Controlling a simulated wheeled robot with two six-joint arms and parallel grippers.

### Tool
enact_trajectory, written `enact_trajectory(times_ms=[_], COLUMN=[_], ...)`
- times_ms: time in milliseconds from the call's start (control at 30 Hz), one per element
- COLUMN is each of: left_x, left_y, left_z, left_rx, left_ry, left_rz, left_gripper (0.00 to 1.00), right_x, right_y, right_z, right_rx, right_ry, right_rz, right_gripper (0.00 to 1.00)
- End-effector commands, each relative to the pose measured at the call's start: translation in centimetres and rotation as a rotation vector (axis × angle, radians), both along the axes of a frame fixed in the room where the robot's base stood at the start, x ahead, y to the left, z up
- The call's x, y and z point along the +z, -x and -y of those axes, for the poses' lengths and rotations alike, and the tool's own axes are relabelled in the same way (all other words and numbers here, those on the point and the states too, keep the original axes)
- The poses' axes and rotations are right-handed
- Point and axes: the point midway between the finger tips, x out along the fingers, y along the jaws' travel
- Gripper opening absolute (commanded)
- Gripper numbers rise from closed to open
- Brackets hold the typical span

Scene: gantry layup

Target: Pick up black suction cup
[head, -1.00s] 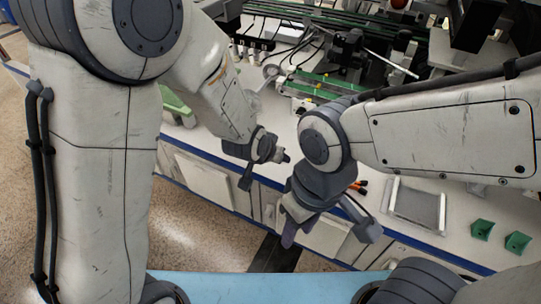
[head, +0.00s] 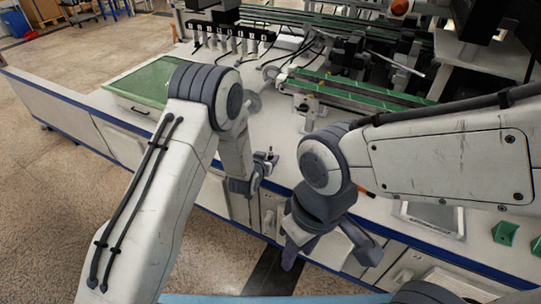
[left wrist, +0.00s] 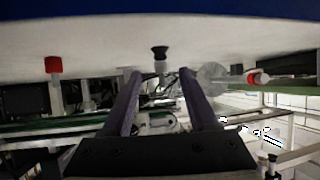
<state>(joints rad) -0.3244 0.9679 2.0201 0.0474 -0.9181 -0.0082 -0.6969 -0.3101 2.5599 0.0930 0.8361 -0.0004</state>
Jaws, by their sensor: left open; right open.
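The black suction cup (left wrist: 160,52) shows in the left wrist view, a small dark cup with a pale stem below it, at the pale bench surface along the top of that picture. It lies just ahead of and between the two fingertips of my left gripper (left wrist: 160,74), which is open with nothing held. In the head view my left gripper (head: 262,170) is low at the bench's front edge; I cannot clearly make out the cup there. My right gripper (head: 328,250) is open and empty, pointing down in front of the bench.
In the left wrist view a red-capped item (left wrist: 53,66) is left of the cup, and a grey disc (left wrist: 212,76) and a red-tipped item (left wrist: 257,77) are right. In the head view a green mat (head: 150,82) and a framed tray (head: 432,218) lie on the bench.

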Motion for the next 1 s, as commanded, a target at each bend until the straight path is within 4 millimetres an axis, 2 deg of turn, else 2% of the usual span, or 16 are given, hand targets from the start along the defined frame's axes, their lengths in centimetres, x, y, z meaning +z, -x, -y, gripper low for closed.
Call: enact_trajectory(times_ms=[133, 300, 567, 667, 700, 733, 1000], left_x=[-1.5, -2.2, -2.2, -2.2, -2.2, -2.2, -2.2], left_y=[-2.0, -3.6, -3.8, -3.8, -3.8, -3.8, -3.8], left_z=[0.4, 0.8, 0.9, 0.9, 0.9, 0.9, 0.9], left_rx=[0.000, 0.000, 0.000, 0.000, 0.000, 0.000, 0.000], left_ry=[0.000, 0.000, 0.000, 0.000, 0.000, 0.000, 0.000], left_rz=[0.001, 0.000, -0.001, -0.001, -0.001, -0.001, 0.000], left_gripper=[0.60, 0.60, 0.60, 0.25, 0.10, 0.00, 0.00], right_x=[-0.7, -0.9, -0.9, -0.9, -0.9, -0.9, -0.9], right_y=[0.0, 0.0, 0.0, 0.0, 0.0, 0.0, 0.0], right_z=[0.0, 0.0, 0.0, 0.0, 0.0, 0.0, 0.0], right_rx=[0.000, 0.000, 0.000, 0.000, 0.000, 0.000, 0.000], right_ry=[0.000, 0.000, 0.000, 0.000, 0.000, 0.000, 0.000], right_rz=[0.000, 0.000, 0.000, 0.000, 0.000, 0.000, 0.000], right_gripper=[0.44, 0.44, 0.44, 0.44, 0.44, 0.44, 0.44])
